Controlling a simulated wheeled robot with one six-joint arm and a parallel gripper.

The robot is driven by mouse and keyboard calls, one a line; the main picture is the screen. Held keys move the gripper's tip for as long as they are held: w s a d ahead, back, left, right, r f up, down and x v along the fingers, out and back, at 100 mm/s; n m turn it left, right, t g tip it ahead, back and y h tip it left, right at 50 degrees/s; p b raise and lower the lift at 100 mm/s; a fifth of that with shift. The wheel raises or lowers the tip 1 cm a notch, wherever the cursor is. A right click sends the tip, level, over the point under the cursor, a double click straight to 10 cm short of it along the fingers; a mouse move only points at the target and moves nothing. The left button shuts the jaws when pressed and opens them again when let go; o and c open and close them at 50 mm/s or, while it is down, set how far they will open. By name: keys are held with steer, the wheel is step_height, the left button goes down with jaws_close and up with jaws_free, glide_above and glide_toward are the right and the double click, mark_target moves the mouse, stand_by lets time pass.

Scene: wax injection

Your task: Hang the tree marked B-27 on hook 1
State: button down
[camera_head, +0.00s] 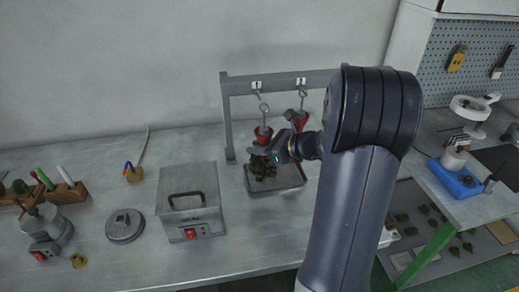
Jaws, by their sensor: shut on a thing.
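A grey rack (228,120) stands at the back of the bench, with small white labels (257,85) on its crossbar. Two red cone-shaped pieces with metal rods show under the bar: a left one (263,134) with a dark green cluster (264,168) below it, and a right one (301,117) partly behind my arm. My gripper (262,150) is at the left piece, shut on it between the red cone and the green cluster. Its rod reaches up near the left label; I cannot tell whether it is on a hook. No B-27 mark is readable.
A metal tray (290,187) lies under the rack. A grey box with a handle (188,200), a round lid (125,226) and a wax pot (46,228) stand to the left. My arm hides the bench's right part. A side table holds a blue base (455,179).

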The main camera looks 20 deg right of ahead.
steer(key=w+d, duration=0.1)
steer(key=w, duration=0.6)
steer(key=shift+d+f+p, duration=0.2)
steer(key=shift+f+p, duration=0.15)
steer(key=shift+f, duration=0.05)
stand_by(0.3)
steer(key=shift+w, duration=0.1)
stand_by(0.4)
steer(key=c, duration=1.1)
jaws_free()
steer(key=shift+c, duration=0.2)
steer(key=b+v, duration=0.1)
steer(key=v, duration=1)
